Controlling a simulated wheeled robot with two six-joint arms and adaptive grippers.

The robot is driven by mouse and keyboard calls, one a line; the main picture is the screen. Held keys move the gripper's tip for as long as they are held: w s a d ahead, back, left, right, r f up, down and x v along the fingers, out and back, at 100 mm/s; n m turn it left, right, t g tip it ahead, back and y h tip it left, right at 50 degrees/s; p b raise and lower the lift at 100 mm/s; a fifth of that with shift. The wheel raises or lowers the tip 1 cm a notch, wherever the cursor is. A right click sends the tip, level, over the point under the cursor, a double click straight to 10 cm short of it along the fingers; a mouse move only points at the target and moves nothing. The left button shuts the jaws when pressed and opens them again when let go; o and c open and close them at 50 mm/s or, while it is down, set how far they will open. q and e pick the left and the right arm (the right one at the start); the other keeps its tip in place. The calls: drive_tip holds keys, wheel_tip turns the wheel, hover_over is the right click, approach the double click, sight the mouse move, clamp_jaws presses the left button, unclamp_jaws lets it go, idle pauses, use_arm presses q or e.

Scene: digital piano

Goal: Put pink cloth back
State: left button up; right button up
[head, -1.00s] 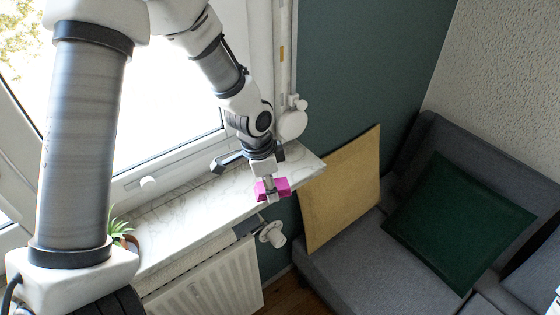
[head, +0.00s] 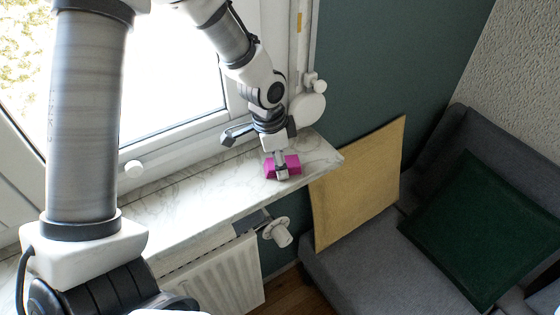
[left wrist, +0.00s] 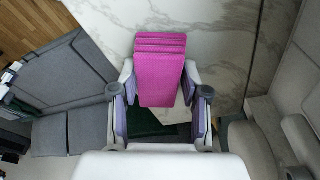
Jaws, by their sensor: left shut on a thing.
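The pink cloth (head: 292,164) is a small folded block with stacked layers, and it also shows in the left wrist view (left wrist: 160,72). My left gripper (head: 281,171) is shut on it, with the fingers on either side of it in the left wrist view. The cloth is over the right end of the marble windowsill (head: 180,210), near its front edge. I cannot tell whether it touches the sill. The gripper hides part of the cloth in the head view. My right gripper is not in view.
A tan board (head: 358,185) leans beside the grey sofa (head: 365,270), which holds a green cushion (head: 490,225). The sill left of the cloth looks clear.

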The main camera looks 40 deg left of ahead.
sight(272, 163)
use_arm(q)
drive_tip(key=o, duration=1.1)
drive_tip(key=shift+w+f, duration=0.1)
drive_tip(key=r, duration=0.4)
drive_tip(key=s+a+r, duration=0.1)
drive_tip(key=r, duration=0.7)
drive_tip(key=shift+s+a+r, duration=0.15)
